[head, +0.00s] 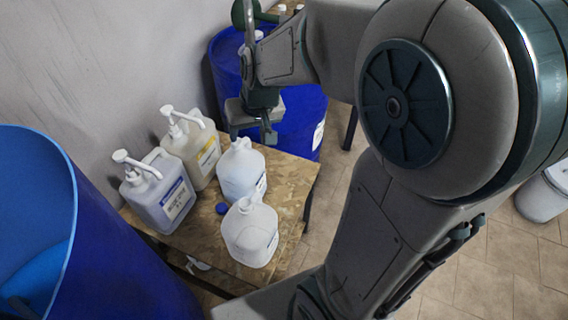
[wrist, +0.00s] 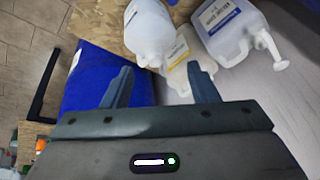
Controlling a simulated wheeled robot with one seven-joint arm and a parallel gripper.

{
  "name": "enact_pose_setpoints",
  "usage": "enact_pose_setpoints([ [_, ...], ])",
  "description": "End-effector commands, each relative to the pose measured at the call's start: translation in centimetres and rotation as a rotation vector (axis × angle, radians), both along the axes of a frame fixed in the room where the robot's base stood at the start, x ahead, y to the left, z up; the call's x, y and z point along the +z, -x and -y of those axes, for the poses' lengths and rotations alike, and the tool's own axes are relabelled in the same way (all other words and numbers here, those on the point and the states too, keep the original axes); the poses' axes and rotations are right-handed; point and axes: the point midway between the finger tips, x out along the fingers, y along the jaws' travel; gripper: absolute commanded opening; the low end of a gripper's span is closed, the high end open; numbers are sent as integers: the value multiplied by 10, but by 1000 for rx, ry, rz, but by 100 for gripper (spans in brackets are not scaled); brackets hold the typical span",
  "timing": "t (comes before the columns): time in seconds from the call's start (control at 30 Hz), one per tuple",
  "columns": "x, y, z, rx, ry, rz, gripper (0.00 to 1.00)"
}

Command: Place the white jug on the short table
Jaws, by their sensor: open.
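Two whitish jugs stand upright on a low table with a wood-chip top (head: 287,188). The nearer one is a white jug (head: 250,234); a pale bluish-white jug (head: 241,170) stands just behind it. My gripper (head: 253,135) is open and empty, near the top of the rear jug on its far side. In the wrist view the open fingers (wrist: 161,70) point toward a pale jug (wrist: 148,32), with a visible gap. The wood-chip top (wrist: 97,22) shows beside it. I cannot tell which table the task calls short.
Two pump jugs (head: 164,198) (head: 197,150) stand left of the whitish jugs, by the grey wall. A blue cap (head: 221,208) lies on the table. An open blue drum (head: 110,255) is at left; another blue drum (head: 300,112) is behind. Tiled floor (head: 470,265) is at right.

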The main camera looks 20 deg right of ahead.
Motion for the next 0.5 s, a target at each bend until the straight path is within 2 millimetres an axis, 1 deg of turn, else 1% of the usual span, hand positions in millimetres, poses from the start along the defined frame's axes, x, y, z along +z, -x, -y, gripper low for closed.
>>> enact_pose_setpoints([
  [0.03,10,16,2,1,-2,4,54],
  [0.2,28,70,8,8,20,-3,54],
  [0.3,34,100,12,6,44,-5,54],
  [0.4,37,126,16,2,74,-9,54],
  [0.5,38,146,19,-4,101,-11,54],
])
